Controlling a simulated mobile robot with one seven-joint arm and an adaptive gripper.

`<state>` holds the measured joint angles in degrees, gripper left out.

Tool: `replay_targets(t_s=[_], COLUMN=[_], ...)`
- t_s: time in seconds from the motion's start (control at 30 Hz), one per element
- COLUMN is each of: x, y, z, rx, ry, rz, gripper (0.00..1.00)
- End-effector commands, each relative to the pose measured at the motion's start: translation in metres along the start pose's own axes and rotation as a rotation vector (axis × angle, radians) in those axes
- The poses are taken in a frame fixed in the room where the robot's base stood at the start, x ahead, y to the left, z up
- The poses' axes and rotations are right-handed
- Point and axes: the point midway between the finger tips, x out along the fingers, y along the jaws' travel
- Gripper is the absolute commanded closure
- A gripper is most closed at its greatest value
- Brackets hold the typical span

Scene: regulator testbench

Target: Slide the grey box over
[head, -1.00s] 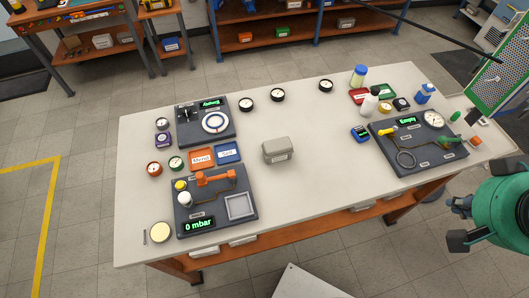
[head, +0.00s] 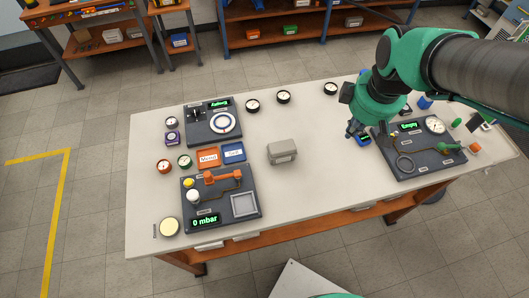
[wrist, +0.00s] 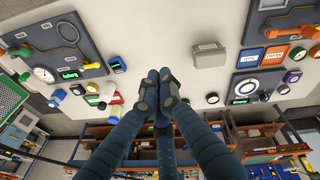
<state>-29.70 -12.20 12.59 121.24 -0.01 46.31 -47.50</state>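The grey box (head: 282,151), with a lighter lid and a small label on its front, stands upright near the middle of the white table (head: 318,190). In the wrist view the grey box (wrist: 209,56) lies right of and beyond my fingertips, apart from them. My gripper (head: 354,130) is over the table, to the right of the box and touching nothing I can make out. In the wrist view my gripper (wrist: 159,92) has its fingertips drawn close together with nothing held between them.
Left of the box are orange and blue trays (head: 234,152), a dial panel (head: 213,122) and a pressure panel (head: 222,198). Round gauges (head: 283,97) stand behind it. A blue device (head: 364,139) and another panel (head: 418,148) are to the right. The table in front of the box is clear.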

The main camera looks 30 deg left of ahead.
Motion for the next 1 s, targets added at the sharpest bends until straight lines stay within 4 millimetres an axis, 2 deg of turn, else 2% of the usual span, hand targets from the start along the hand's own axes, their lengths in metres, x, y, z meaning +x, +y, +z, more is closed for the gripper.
replay_targets(t_s=[0.03,0.27,0.5,0.6,0.77,1.0], x=[0.009,0.058,0.113,0.133,0.155,0.164], y=[-0.005,-0.033,-0.081,-0.102,-0.125,-0.134], z=[-0.017,-0.087,-0.15,-0.17,-0.187,-0.194], rx=[-0.069,-0.392,-0.724,-0.839,-0.96,-1.009], ry=[-0.008,-0.03,-0.046,-0.048,-0.052,-0.051], rz=[-0.018,-0.086,-0.157,-0.179,-0.205,-0.214], gripper=[1.0,1.0,1.0,1.0,1.0,1.0])
